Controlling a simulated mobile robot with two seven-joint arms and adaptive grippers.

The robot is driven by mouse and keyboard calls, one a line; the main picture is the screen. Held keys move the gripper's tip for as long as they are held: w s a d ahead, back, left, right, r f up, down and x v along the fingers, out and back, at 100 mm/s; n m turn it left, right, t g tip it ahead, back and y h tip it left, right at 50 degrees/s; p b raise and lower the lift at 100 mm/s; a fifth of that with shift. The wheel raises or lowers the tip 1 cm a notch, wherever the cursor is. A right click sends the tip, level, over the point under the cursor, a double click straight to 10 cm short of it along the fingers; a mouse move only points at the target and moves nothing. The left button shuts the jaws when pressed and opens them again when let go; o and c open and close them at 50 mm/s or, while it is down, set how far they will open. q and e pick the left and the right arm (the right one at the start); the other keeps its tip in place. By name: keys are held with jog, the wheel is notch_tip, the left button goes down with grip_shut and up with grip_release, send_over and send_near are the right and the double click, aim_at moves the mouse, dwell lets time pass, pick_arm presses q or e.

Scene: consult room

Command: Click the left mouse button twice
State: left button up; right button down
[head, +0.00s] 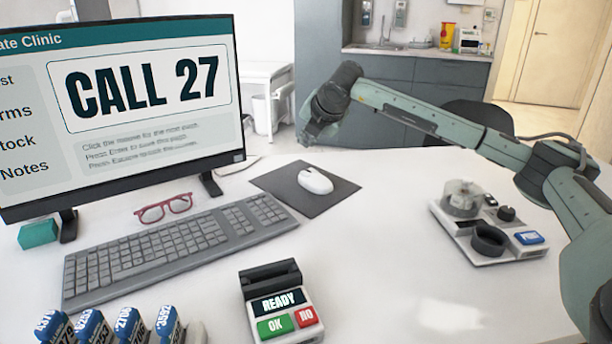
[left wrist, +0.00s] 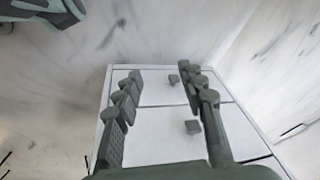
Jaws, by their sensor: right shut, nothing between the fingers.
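A white mouse (head: 315,180) lies on a dark grey mouse pad (head: 285,188) on the white desk, right of the keyboard. The monitor (head: 145,88) shows "CALL 27" with small lines of text below. My right gripper (head: 308,142) points down above and behind the mouse in the head view, with a visible gap between them. It is shut and empty; its fingertips are small and partly dark there. My left gripper (left wrist: 160,125) shows only in the left wrist view. Its fingers are wide apart with nothing between them.
A grey keyboard (head: 180,245), red glasses (head: 163,207) and a READY terminal (head: 281,303) are on the desk. A device with round parts (head: 488,235) sits at right. In the left wrist view, a white cabinet (left wrist: 155,135) with dark knobs lies beyond the fingers.

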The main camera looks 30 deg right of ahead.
aim_at(308, 174)
notch_tip(308, 174, down, 4)
jog(key=shift+r+b, duration=0.1)
jog(key=shift+b, duration=0.5)
jog(key=shift+f+b, duration=0.75)
jog(key=shift+b, duration=0.15)
pick_arm(q)
notch_tip(308, 174, up, 8)
jog(key=shift+w+a, duration=0.15)
jog(key=shift+w, duration=0.15)
pick_arm(e)
jog(key=shift+f, duration=0.15)
pick_arm(q)
jog(key=shift+f, duration=0.15)
jog(key=shift+f+b, duration=0.7)
jog(key=shift+b, duration=0.3)
pick_arm(e)
jog(key=shift+f, duration=0.4)
